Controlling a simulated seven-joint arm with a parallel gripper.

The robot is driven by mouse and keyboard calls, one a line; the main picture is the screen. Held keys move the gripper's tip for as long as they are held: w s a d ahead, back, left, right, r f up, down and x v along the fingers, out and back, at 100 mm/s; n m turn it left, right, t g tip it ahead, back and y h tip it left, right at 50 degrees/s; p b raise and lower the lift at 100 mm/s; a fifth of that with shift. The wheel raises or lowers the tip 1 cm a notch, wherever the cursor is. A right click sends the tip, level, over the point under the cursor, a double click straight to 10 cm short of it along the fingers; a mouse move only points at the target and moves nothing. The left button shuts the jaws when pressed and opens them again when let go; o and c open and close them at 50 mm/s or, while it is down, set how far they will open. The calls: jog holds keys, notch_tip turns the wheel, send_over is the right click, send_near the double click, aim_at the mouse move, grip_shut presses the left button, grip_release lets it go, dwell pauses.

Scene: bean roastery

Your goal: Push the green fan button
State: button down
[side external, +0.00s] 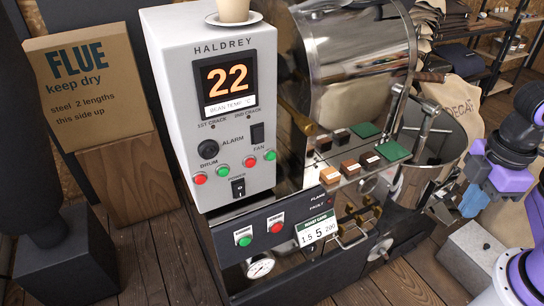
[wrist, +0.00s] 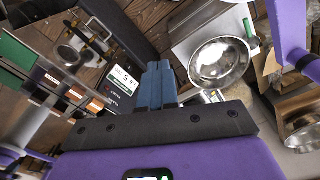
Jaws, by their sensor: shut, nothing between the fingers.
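The green fan button (side external: 270,155) is a small round button on the front of the white HALDREY control box (side external: 215,120), under the FAN label. The red fan button (side external: 250,161) is just to its left. The DRUM pair, a red button (side external: 200,178) and a green button (side external: 223,171), lies further left. My gripper (side external: 473,204) is at the far right in the side view, well apart from the box, with its blue fingers pointing down. In the wrist view its fingers (wrist: 156,72) are together and empty. The fan button does not show in the wrist view.
A lower panel has another green button (side external: 244,237) and red button (side external: 276,227). A roast card (side external: 317,230), a shelf of sample blocks and a round metal cooling pan (side external: 437,140) lie between my gripper and the box. A cup (side external: 233,9) stands on top.

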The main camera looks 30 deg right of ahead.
aim_at(271, 156)
jog(key=w+a+f+m+t+y, duration=0.1)
jog(key=w+a+f+y, duration=0.15)
jog(key=a, duration=0.45)
jog(key=w+a+f+m+t+y, duration=0.1)
jog(key=w+a+m+y, duration=0.1)
jog(key=w+a, duration=0.35)
jog(key=w+a+f+m+t+y, duration=0.1)
jog(key=w+a+m+t+y, duration=0.1)
jog(key=w+a+m+t, duration=0.2)
jog(key=shift+w+a+f+m+t, duration=0.35)
jog(key=shift+w+a+t, duration=1.9)
jog(key=shift+w, duration=1.35)
jog(key=shift+a+r+g+y, duration=0.1)
jog(key=shift+a+g+y, duration=0.25)
jog(key=shift+g, duration=0.1)
jog(key=w, duration=0.8)
jog(key=shift+w, duration=0.35)
jog(key=shift+w, duration=0.1)
jog(key=shift+w, duration=0.35)
